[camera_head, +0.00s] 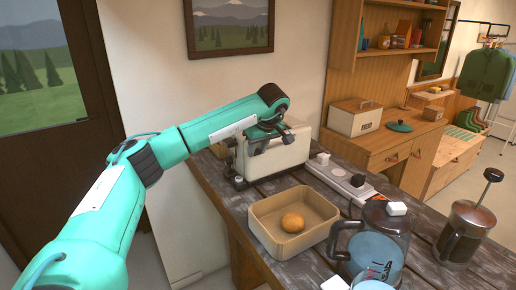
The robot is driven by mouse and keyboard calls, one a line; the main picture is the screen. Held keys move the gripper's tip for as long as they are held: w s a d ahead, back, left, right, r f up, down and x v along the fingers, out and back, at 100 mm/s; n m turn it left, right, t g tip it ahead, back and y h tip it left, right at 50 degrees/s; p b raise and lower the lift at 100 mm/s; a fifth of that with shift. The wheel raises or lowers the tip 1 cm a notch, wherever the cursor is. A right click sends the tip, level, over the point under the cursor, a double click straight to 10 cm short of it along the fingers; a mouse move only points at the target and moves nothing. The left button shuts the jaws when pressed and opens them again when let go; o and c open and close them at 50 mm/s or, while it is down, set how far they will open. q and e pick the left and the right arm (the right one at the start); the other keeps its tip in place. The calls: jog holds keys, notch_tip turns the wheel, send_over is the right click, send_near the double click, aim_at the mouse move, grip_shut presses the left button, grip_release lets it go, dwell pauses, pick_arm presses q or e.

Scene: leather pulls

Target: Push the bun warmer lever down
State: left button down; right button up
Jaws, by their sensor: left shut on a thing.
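The bun warmer (282,158) is a cream-white box standing on the dark plank counter, close to the wall. My left arm comes in from the left and reaches over it. My left gripper (268,136) is at the warmer's upper left end, shut on what appears to be its lever. The lever itself is mostly hidden by the gripper and is too small to make out clearly. A small dark knob (239,183) shows low at the warmer's left end. My right gripper is not in view.
A tan bin (262,232) holding a round bun (293,222) stands in front of the warmer. A grey strip (335,178) with small pieces on it lies to the right. A glass jug (380,240) and a French press (461,235) stand at the right front.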

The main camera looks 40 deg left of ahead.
pick_arm(q)
jog(key=c, duration=1.1)
grip_release()
jog(key=b+v, duration=0.1)
jog(key=v, duration=1.3)
jog(key=shift+a, duration=0.1)
